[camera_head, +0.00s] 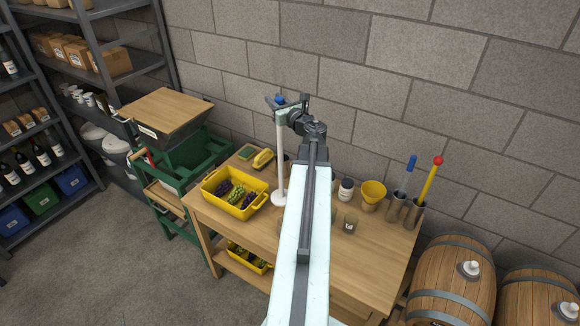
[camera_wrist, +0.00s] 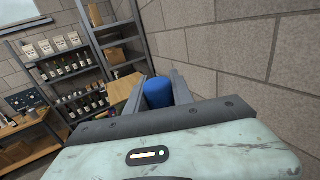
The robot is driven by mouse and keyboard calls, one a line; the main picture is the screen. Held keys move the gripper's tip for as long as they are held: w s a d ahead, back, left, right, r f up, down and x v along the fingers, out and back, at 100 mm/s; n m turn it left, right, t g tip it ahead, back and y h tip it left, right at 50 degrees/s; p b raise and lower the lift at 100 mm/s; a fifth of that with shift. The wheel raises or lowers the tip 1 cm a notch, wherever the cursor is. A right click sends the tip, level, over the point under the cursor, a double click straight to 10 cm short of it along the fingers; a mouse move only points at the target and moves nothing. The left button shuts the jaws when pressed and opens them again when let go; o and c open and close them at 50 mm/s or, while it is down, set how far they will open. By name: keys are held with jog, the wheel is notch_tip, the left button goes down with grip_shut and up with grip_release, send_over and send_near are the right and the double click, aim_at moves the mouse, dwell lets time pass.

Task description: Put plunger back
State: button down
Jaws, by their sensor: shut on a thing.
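My gripper (camera_head: 280,102) is shut on the blue top of a plunger. The plunger (camera_head: 280,155) has a long white shaft and a round white disc at its lower end, and hangs roughly upright. Its disc is just right of the yellow crate; I cannot tell whether it touches the table. In the wrist view, the blue top (camera_wrist: 158,92) sits between my two fingers. At the table's right end stand two metal cylinders (camera_head: 397,207). One holds a blue-handled tool (camera_head: 411,163), the other a yellow rod with a red ball (camera_head: 437,161).
A green press (camera_head: 180,155) stands left, barrels (camera_head: 452,280) right. The block wall is close behind.

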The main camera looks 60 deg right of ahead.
notch_tip(320, 180, down, 8)
jog(key=b, duration=0.7)
jog(key=shift+f, duration=0.25)
jog(key=c, duration=1.1)
grip_release()
